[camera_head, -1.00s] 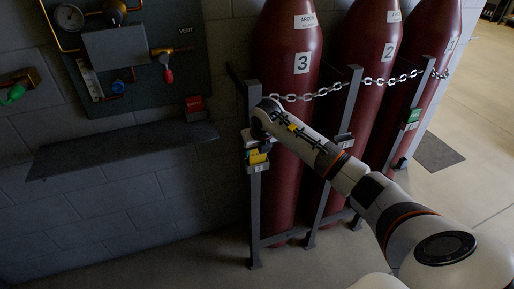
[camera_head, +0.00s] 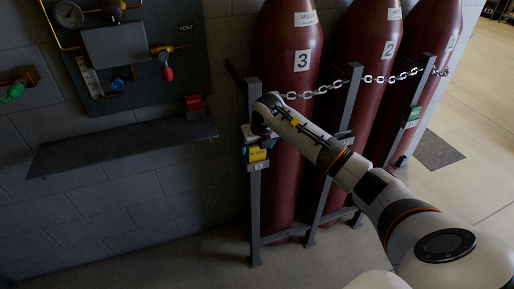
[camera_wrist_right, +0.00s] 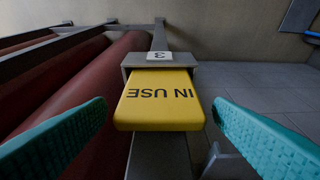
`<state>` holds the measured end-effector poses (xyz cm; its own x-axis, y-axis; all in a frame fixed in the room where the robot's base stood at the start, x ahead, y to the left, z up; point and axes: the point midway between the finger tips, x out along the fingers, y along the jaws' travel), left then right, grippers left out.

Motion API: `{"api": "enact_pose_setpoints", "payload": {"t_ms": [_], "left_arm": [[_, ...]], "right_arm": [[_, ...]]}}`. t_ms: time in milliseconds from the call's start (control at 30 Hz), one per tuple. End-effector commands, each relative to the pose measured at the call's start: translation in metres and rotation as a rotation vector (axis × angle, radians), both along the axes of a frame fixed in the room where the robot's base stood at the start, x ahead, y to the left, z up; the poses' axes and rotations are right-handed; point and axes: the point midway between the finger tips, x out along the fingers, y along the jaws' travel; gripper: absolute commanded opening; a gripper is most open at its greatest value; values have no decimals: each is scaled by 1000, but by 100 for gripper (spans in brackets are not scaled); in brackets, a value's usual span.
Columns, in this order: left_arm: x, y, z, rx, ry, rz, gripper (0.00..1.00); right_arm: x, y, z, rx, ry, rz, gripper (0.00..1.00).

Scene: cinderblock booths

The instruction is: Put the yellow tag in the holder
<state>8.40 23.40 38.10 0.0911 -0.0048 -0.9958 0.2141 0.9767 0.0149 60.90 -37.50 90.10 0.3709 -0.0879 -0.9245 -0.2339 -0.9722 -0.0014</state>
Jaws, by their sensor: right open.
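The yellow tag (camera_wrist_right: 158,102), reading IN USE upside down in the right wrist view, sits with one end inside the grey holder (camera_wrist_right: 131,59) marked 3. The rest of the tag sticks out of the holder. In the head view the tag (camera_head: 257,154) shows on the post in front of cylinder 3. My right gripper (camera_wrist_right: 160,103) is open, with one teal finger on each side of the tag and a gap at both sides. In the head view the wrist partly covers the holder's top. My left gripper is not in view.
Red cylinders (camera_head: 302,100) stand behind a chain (camera_head: 310,94) and grey posts. Another post carries a green tag (camera_head: 413,115). A dark shelf (camera_head: 120,146) with a red tag (camera_head: 194,103) above its right end is on the left wall. The floor at front left is clear.

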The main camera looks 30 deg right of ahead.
Motion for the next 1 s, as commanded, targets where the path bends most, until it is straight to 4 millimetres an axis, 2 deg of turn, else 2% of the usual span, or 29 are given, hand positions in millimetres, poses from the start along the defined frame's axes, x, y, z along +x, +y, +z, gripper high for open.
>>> {"api": "enact_pose_setpoints", "payload": {"t_ms": [300,533,867,967,1000], "left_arm": [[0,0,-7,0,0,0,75],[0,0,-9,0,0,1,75],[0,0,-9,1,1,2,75],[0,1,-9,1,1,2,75],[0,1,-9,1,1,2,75]], "right_arm": [[-25,5,64,-3,-5,2,76],[-37,8,92,-3,-2,0,76],[-39,11,95,7,2,4,76],[-37,26,74,88,26,43,76],[-36,41,58,161,44,71,76]]}}
